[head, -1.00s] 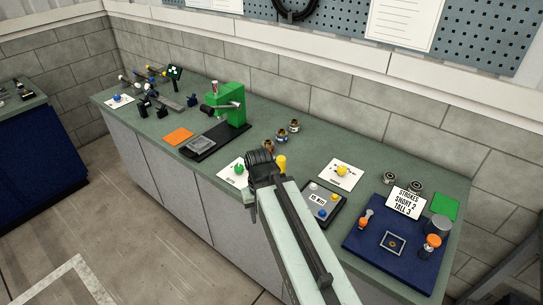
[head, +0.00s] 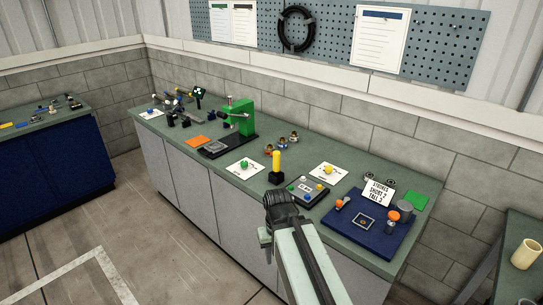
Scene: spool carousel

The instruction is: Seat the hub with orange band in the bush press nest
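Three small brass-coloured hubs stand in a slanting row on the green bench: a front one (head: 268,149), a middle one (head: 281,142) and a rear one (head: 293,137). They are too small to tell which has an orange band. A green press (head: 239,117) with a lever stands on a black base to their left. A navy plate (head: 345,230) at the right carries a square metal frame (head: 365,221), which looks empty, and orange knobs. I cannot tell which is the bush press. My arm's dark joint shows before the bench; no gripper fingers show.
A yellow-topped black post (head: 277,166) and a button box (head: 305,190) stand near the front edge. White cards with a green knob (head: 244,164) and yellow knob (head: 328,171) lie nearby. A strokes sign (head: 378,191) stands by the plate. Floor at left is clear.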

